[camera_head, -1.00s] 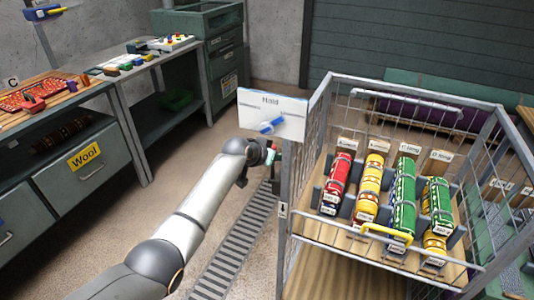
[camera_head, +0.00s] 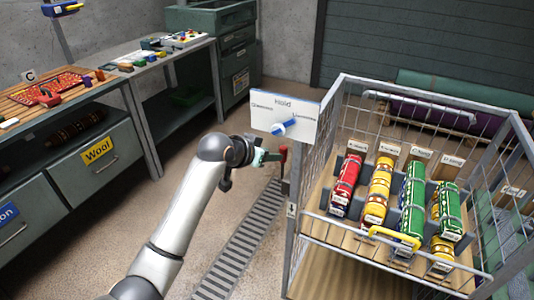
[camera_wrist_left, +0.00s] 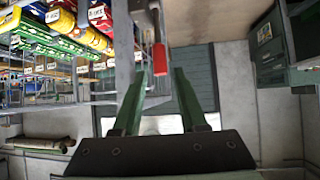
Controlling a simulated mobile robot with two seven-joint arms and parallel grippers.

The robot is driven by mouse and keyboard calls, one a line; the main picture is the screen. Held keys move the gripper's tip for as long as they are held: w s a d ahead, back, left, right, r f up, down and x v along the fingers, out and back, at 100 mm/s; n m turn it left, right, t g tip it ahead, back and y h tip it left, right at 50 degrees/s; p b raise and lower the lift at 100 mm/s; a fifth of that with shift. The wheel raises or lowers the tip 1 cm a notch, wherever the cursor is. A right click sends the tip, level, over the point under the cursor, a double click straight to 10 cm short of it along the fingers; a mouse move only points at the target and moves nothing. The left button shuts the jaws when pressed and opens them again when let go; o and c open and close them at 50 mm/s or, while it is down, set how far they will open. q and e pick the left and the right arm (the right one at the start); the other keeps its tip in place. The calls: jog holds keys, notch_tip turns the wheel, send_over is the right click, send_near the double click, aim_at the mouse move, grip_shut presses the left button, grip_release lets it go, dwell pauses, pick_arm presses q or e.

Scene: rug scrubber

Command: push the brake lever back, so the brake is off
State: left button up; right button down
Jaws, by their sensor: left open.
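The brake lever (camera_head: 284,155) is a small upright lever with a red grip, at the near left corner of the wire cart. My left gripper (camera_head: 267,156) is just left of the lever, its green fingers pointing toward it. In the left wrist view the red grip (camera_wrist_left: 160,58) shows between and just beyond the open fingertips (camera_wrist_left: 160,76). I cannot tell whether a finger touches it. The lever's lower part is hard to make out. My right gripper is not in view.
The wire cart (camera_head: 335,224) holds several red, yellow and green rolls. A floor grate (camera_head: 238,245) runs beside the cart. A workbench (camera_head: 100,150) with drawers is at left; the floor between is clear.

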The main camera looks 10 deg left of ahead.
pick_arm(q)
jog(key=shift+s+a+r, duration=0.15)
jog(key=shift+s+r, duration=0.1)
jog(key=shift+s, duration=0.1)
